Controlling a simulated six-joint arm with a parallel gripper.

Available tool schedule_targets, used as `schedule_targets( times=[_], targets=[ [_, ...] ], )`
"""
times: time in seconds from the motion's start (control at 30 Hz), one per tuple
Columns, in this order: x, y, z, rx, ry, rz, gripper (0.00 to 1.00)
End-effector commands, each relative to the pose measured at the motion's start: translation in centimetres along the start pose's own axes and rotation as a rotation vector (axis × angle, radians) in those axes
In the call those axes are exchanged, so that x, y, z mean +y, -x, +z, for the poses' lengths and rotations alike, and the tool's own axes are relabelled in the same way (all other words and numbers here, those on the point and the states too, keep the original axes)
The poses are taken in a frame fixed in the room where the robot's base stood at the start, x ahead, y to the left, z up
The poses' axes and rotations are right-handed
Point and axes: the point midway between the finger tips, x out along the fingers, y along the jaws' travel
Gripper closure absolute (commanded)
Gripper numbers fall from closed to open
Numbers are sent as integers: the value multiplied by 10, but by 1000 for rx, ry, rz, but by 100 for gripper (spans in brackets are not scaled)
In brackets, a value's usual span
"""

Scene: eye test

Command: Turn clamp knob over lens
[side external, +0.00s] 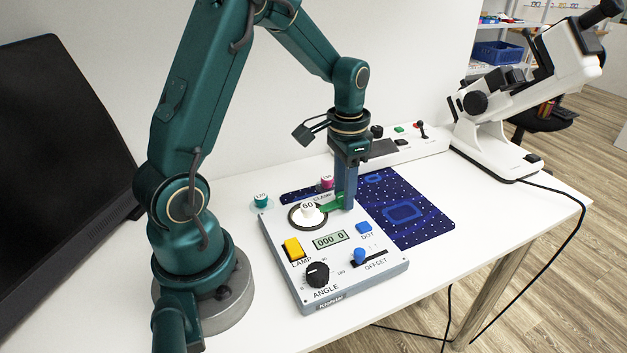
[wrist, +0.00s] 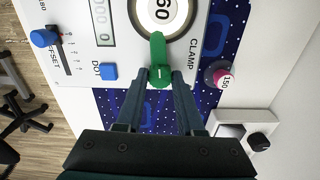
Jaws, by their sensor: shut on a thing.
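The green clamp knob (wrist: 159,76) has a white mark and a green arm, seen in the wrist view at the edge of the device. The arm points at the white lens (wrist: 163,10) marked 60, and its tip overlaps the lens's dark ring. The lens top is cut off there. In the side view the lens (side external: 308,208) sits in a round seat on the device (side external: 285,268), and the green clamp (side external: 333,203) is partly hidden by my gripper (side external: 343,204). My gripper (wrist: 160,79) points down, its two fingers shut on the knob from both sides.
A teal piece marked 120 (side external: 261,201) and a magenta piece marked 150 (side external: 327,183) stand behind the device. A blue dotted mat (side external: 425,222) lies at its right. A white control box (side external: 415,143) and a white microscope-like instrument (side external: 497,140) stand further back. A dark monitor (side external: 60,140) is left.

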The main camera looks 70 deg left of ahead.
Motion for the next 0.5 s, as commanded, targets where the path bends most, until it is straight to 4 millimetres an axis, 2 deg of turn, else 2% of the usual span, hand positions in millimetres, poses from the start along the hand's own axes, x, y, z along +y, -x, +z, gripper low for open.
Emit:
schedule_targets(
  times=[0.5],
  targets=[
    [0, 0, 0, 1, -74, 0, 100]
  ],
)
